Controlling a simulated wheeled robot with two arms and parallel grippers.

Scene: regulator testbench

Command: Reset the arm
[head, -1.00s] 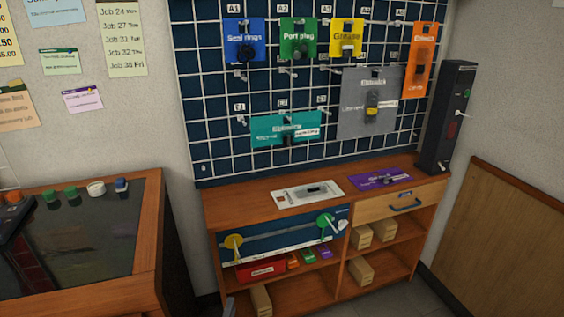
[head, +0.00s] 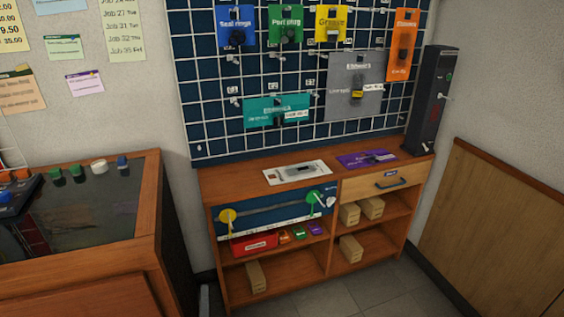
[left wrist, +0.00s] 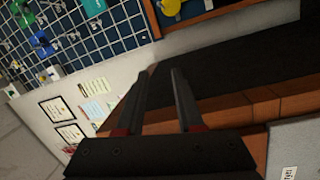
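My left gripper (left wrist: 164,74) shows in the left wrist view. Its two dark fingers stand apart with nothing between them, so it is open and empty. Beyond the fingers are a dark surface with a wooden edge (left wrist: 240,107) and a white wall. In the head view I cannot make out the left gripper clearly. A small grey piece shows at the bottom edge, and I cannot tell what it is. My right gripper is in neither view.
A wire grid board (head: 215,100) with coloured hanging packs stands above a wooden shelf unit (head: 235,187). The unit holds a red box (head: 254,244) and small cartons. A dark-topped wooden bench (head: 140,245) is at left. A black column (head: 430,100) stands at right. Floor shows at lower right.

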